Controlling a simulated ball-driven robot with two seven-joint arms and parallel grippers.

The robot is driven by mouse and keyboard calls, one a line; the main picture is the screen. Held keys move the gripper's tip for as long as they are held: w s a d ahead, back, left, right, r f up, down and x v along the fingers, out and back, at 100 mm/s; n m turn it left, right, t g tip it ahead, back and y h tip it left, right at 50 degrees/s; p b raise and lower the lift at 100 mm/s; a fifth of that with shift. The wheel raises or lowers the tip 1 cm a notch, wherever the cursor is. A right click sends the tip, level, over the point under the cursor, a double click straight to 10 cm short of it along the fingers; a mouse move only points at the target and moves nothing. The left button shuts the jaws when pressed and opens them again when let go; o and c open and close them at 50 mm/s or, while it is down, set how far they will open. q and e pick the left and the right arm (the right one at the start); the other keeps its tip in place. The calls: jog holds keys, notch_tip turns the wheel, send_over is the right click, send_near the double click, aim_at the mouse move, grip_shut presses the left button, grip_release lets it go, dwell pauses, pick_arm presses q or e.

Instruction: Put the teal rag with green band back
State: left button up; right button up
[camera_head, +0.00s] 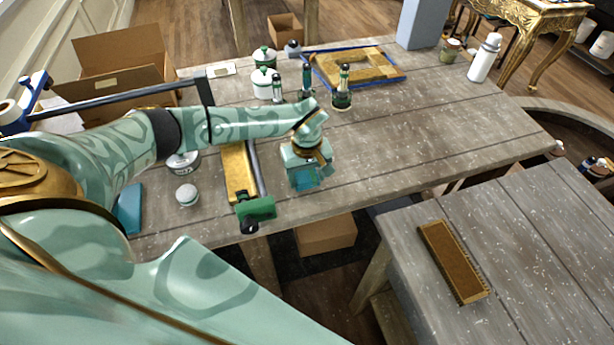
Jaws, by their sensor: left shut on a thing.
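My left gripper (308,174) is over the front middle of the wooden table and points down. It is shut on a teal cloth piece, the teal rag (322,171), of which only a small part shows at the jaws. I cannot make out its green band. The gripper hides most of the rag, and I cannot tell whether it touches the table. Another flat teal piece (128,208) lies at the table's left, partly hidden by my arm. My right gripper is not in view.
A bar clamp with a green end (255,211) and a gold-brown strip (238,172) lie left of the gripper. The table right of the gripper is clear. A lower table holds a brown brush-like block (452,262).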

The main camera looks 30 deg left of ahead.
aim_at(307, 179)
pick_arm(q)
jog(key=shift+f, duration=0.25)
jog(key=shift+f, duration=0.2)
jog(key=o, duration=1)
jog(key=shift+c, duration=0.2)
notch_tip(307, 179, up, 12)
jog(key=shift+r+p, duration=0.25)
jog(key=shift+p, duration=0.05)
